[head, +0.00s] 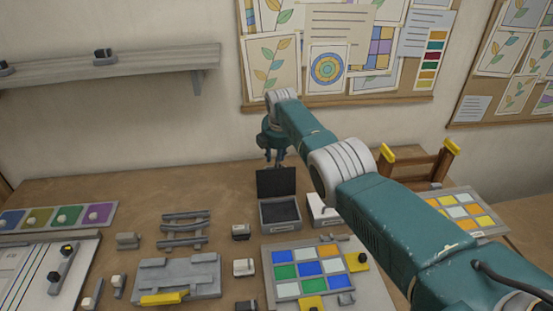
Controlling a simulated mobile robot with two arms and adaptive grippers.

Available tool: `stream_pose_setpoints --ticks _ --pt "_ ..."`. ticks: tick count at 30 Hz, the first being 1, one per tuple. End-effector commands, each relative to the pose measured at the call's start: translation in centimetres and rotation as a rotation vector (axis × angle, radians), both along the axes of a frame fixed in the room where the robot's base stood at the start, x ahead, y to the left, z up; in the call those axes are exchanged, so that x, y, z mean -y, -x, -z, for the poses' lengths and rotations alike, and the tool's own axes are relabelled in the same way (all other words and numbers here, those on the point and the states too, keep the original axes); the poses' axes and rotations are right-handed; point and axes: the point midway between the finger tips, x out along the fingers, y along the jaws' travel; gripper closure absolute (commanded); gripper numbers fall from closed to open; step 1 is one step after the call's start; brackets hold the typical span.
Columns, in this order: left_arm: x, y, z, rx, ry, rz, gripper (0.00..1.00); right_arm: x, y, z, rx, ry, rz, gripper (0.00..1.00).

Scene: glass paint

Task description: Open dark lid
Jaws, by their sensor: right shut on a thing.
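The dark lid (276,183) stands roughly upright at the back of a small grey box (280,224), so the box is open and its dark inside shows. My right gripper (275,162) is at the lid's top edge, pointing down, and is shut on the lid. The exact contact at the fingertips is small and hard to make out. My left gripper is not in view.
A white box (322,213) stands right of the grey box, partly behind my right arm. A coloured-tile panel (352,303) lies in front, grey rails (184,230) and a grey fixture (195,277) to the left. Bare table shows left of the lid.

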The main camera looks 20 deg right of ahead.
Motion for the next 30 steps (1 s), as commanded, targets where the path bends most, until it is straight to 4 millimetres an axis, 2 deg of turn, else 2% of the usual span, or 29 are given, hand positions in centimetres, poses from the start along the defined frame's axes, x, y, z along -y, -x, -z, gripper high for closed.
stream_pose_setpoints --ticks 1,3,10,15,22,30 --pt "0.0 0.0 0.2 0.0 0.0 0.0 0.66 0.2 -0.1 0.9 0.008 0.006 0.0 0.78" --pt "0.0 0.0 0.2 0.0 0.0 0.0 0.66 0.2 -0.1 0.9 0.008 0.006 0.0 0.78" --pt "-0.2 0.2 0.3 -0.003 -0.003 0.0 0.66 0.2 0.0 0.9 0.007 0.004 0.0 0.78" --pt "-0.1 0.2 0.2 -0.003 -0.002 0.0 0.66 0.1 0.0 0.2 0.011 0.004 0.0 0.78" --pt "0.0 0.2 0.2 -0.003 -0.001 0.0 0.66 -0.2 0.8 -2.0 0.019 0.006 -0.002 0.78" --pt "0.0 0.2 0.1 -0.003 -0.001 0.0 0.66 -0.9 2.9 -7.6 0.023 0.007 0.0 0.78"
